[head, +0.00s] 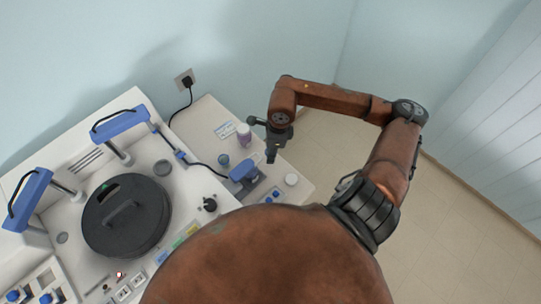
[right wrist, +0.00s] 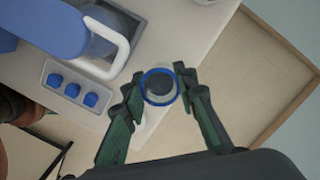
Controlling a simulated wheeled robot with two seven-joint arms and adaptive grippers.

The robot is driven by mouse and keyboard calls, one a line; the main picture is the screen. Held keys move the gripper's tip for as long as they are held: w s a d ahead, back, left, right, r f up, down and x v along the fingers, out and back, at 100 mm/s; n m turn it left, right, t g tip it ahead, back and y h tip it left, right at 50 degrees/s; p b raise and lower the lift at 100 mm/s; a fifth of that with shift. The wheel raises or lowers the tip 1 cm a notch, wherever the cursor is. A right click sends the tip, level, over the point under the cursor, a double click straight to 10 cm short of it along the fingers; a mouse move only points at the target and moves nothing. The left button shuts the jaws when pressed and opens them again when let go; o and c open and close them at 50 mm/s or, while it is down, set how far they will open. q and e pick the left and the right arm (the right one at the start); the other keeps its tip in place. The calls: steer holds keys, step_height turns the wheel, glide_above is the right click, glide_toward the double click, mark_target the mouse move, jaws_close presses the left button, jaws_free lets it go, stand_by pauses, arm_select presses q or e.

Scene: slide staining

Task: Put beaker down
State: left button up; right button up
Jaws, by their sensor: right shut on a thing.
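My right gripper (head: 271,153) hangs from my right arm over the right part of the bench in the head view. In the right wrist view its two fingers (right wrist: 160,95) are closed around the sides of the beaker (right wrist: 158,87), seen as a blue-rimmed ring with a dark round area inside. The beaker cannot be made out clearly in the head view. Whether its base touches the bench cannot be told. My left gripper is not in view.
A purple-and-white bottle (head: 243,136) and a small blue-grey vessel (head: 224,160) stand left of the gripper. A blue device (head: 243,170) and a white round item (head: 291,179) are close by. A black round lid (head: 126,216) lies left. The bench (head: 213,115) ends at the right.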

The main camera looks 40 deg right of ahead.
steer(key=f, duration=0.4)
steer(key=shift+w+d+p, duration=0.2)
steer(key=shift+w+p, duration=0.1)
steer(key=shift+p, duration=0.1)
steer(key=shift+f, duration=0.1)
steer(key=o, duration=1)
